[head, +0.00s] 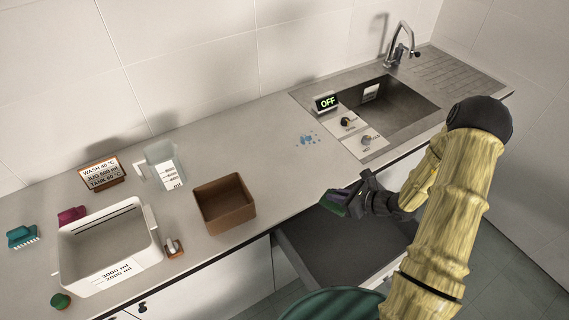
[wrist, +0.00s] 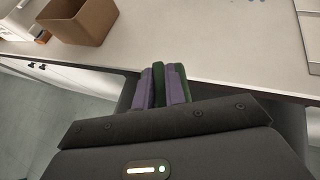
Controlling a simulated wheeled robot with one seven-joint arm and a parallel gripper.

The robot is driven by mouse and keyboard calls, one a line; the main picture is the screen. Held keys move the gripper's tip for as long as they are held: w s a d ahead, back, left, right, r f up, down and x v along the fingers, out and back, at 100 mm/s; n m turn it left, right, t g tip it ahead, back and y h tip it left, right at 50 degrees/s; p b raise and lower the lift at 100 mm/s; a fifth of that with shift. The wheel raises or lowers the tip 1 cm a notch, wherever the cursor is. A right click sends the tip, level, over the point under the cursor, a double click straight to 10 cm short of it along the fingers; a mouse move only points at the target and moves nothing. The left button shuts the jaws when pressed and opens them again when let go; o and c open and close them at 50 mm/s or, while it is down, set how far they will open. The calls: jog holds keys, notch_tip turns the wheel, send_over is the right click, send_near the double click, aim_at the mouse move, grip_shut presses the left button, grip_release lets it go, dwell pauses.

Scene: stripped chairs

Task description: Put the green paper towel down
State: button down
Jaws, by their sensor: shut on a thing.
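My gripper (head: 345,203) is shut on a dark green piece, which I take for the green paper towel (head: 333,197). It is in front of the counter's edge, above an open dark drawer (head: 330,250). In the wrist view the green piece (wrist: 158,84) shows in narrow upright strips beside purple strips at the jaws. I cannot tell which purple parts belong to the gripper. Most of the towel is hidden by the jaws.
The counter (head: 275,170) is clear between the brown box (head: 225,218) and blue bits (head: 308,139). A white tub (head: 153,247), clear jug (head: 165,165), sign (head: 102,173), teal brush (head: 22,236) and magenta item (head: 71,215) stand left. The sink (head: 400,105) is at right.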

jog(key=w+a+r+b, duration=0.2)
jog(key=w+a+b, duration=0.3)
jog(key=a, duration=0.3)
jog(key=w+a+r+b, duration=0.3)
jog(key=w+a+b, duration=0.2)
jog(key=a+b, duration=0.2)
jog(key=shift+w+a+r, duration=0.15)
jog(key=shift+a+r, duration=0.1)
jog(key=shift+a, duration=0.15)
jog(key=shift+f, duration=0.1)
notch_tip(320, 180, down, 6)
jog(key=shift+f, duration=0.1)
jog(key=shift+f+p, duration=0.35)
jog(key=shift+f, duration=1.5)
